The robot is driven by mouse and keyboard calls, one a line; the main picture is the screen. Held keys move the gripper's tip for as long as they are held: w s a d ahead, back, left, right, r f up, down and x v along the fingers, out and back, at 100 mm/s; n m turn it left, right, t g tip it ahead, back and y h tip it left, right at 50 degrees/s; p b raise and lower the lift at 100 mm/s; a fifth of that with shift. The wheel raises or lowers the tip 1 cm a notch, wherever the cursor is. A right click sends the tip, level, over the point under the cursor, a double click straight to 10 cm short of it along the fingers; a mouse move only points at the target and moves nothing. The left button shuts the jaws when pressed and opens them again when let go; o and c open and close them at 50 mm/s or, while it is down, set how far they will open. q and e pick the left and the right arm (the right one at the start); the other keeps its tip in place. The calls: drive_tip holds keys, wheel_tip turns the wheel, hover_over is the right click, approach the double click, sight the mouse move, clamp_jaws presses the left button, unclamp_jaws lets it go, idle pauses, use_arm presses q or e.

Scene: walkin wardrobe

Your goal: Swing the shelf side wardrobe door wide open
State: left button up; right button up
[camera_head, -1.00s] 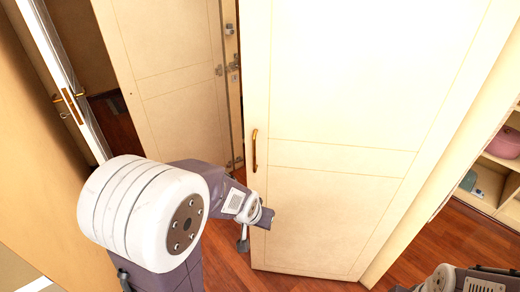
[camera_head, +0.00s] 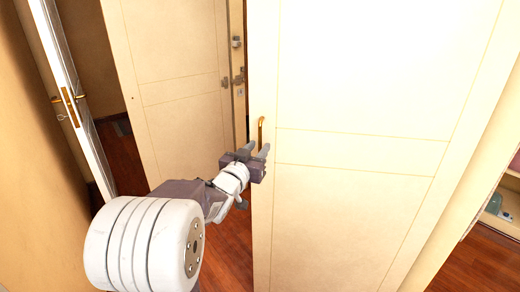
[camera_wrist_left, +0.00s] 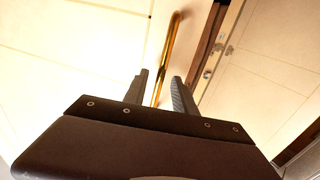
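The cream wardrobe door (camera_head: 350,210) on the shelf side fills the right of the head view. Its upright brass handle (camera_head: 261,131) sits near the door's left edge. My left gripper (camera_head: 256,149) is open at the lower part of the handle, its two fingers pointing up toward it. In the left wrist view the brass handle (camera_wrist_left: 168,50) runs down into the gap between the open fingers (camera_wrist_left: 160,82), closer to the left finger. I cannot tell whether they touch. My right gripper is out of view.
Another cream door panel (camera_head: 180,100) with metal latch hardware stands behind the gap at left. A white-edged door (camera_head: 68,95) is farther left. An open shelf (camera_head: 497,222) shows at far right. Wooden floor (camera_head: 232,250) shows below the gap.

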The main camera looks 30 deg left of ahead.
use_arm(q)
drive_tip(key=shift+w+a, duration=0.1)
drive_tip(key=shift+w, duration=0.8)
clamp_jaws()
idle(0.8)
